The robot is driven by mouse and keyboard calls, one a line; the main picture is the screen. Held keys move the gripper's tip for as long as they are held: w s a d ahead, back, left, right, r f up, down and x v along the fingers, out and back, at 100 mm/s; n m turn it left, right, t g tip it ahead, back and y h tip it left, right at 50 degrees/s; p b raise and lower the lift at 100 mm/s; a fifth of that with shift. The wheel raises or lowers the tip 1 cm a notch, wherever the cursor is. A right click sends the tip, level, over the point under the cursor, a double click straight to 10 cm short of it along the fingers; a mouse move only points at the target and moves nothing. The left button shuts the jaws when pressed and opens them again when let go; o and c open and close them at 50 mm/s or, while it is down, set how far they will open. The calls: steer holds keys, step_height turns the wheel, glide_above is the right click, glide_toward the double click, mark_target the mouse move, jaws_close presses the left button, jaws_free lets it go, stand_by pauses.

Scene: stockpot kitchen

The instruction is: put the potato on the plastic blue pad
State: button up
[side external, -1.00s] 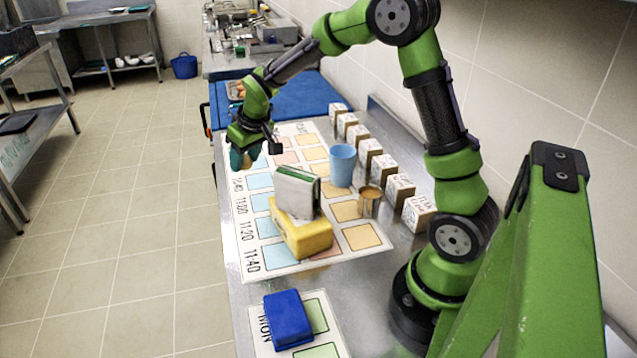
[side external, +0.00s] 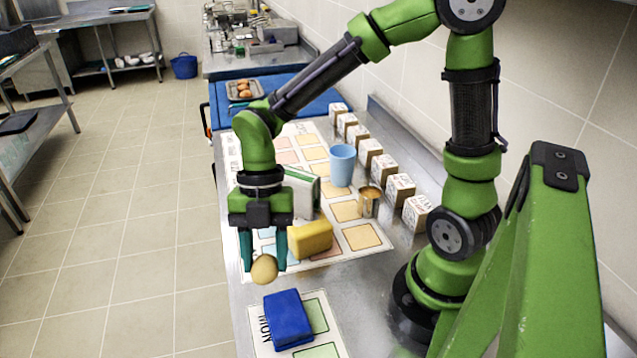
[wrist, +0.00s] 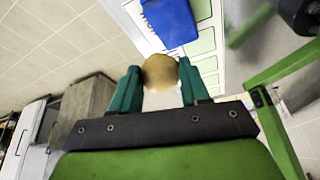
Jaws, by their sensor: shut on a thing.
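The potato (side external: 264,269) is round and tan. My gripper (side external: 263,255) is shut on it and holds it in the air at its fingertips, just behind the blue pad in the side view. The wrist view shows the potato (wrist: 160,72) between the two teal fingers. The plastic blue pad (side external: 288,319) is a dark blue block lying on a white printed sheet at the near end of the steel table. It also shows in the wrist view (wrist: 170,20), beyond the potato and apart from it.
A yellow sponge (side external: 311,239), a white-green box (side external: 303,193), a blue cup (side external: 342,165) and a metal cup (side external: 369,201) stand on the printed chart behind the gripper. Several small boxes (side external: 384,168) line the wall side. A tray (side external: 245,90) with brown items sits at the far end.

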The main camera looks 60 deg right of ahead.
mark_target(286, 313)
steer(key=shift+s+a+n+g+h, duration=0.2)
steer(key=shift+s+n, duration=0.25)
steer(key=shift+n, duration=0.15)
steer(key=shift+s+a+n+g+h, duration=0.1)
steer(key=shift+s+n+g, duration=0.1)
steer(key=shift+s+n, duration=0.35)
steer(key=shift+s+f+n+g+h, duration=0.2)
steer(key=shift+f+n, duration=0.6)
steer(key=shift+f, duration=1.25)
steer(key=shift+s+f+n+g+h, duration=0.15)
steer(key=shift+f+n, duration=0.6)
steer(key=shift+f, duration=1.25)
steer(key=shift+f, duration=0.15)
steer(key=o, duration=1.1)
steer(key=shift+c, duration=0.2)
